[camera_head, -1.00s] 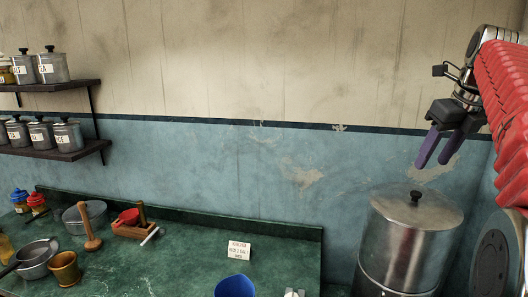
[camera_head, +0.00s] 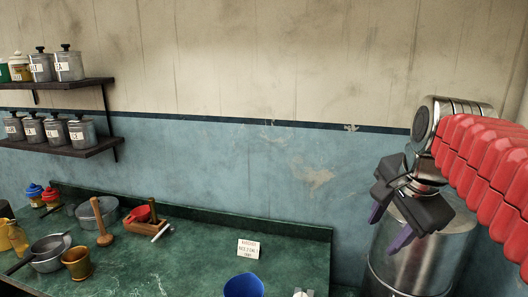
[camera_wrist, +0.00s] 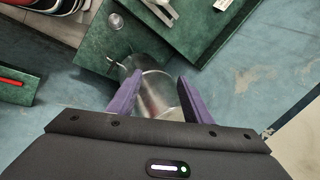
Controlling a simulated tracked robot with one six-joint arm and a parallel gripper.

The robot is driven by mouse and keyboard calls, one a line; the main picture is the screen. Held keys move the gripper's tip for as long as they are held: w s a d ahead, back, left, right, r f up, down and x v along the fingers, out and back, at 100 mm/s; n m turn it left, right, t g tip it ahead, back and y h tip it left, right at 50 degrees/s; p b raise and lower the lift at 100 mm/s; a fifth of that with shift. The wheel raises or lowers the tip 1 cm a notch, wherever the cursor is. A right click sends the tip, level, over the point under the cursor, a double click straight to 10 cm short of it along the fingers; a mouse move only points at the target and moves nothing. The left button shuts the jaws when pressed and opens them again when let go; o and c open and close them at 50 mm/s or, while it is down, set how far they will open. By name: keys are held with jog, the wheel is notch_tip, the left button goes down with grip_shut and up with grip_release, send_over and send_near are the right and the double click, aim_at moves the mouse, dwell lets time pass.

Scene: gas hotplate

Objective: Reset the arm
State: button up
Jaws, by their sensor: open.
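My gripper (camera_head: 390,228) is at the right of the head view, at the end of my red-sleeved arm. Its two purple fingers are spread apart and hold nothing. It hangs in front of the large metal pot (camera_head: 440,262), hiding the pot's lid and part of its body. In the wrist view, the open fingers (camera_wrist: 157,95) point down, with a shiny metal vessel (camera_wrist: 155,80) showing between and beyond them.
A green counter (camera_head: 190,262) at lower left bears a blue cup (camera_head: 243,286), a small sign (camera_head: 248,249), a wooden pestle (camera_head: 103,232) and a brass mortar (camera_head: 76,263). Two wall shelves (camera_head: 85,148) hold canisters at the left. Open air lies between counter and arm.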

jog(key=s+a+f+n, duration=0.3)
jog(key=s+f+n, duration=0.3)
jog(key=f+n, duration=0.1)
jog(key=s+a+f+n, duration=0.4)
jog(key=s+f+n, duration=0.3)
jog(key=f, duration=0.1)
jog(key=shift+a+f+n+t, duration=0.25)
jog(key=shift+a+n+t, duration=0.05)
jog(key=shift+n, duration=0.1)
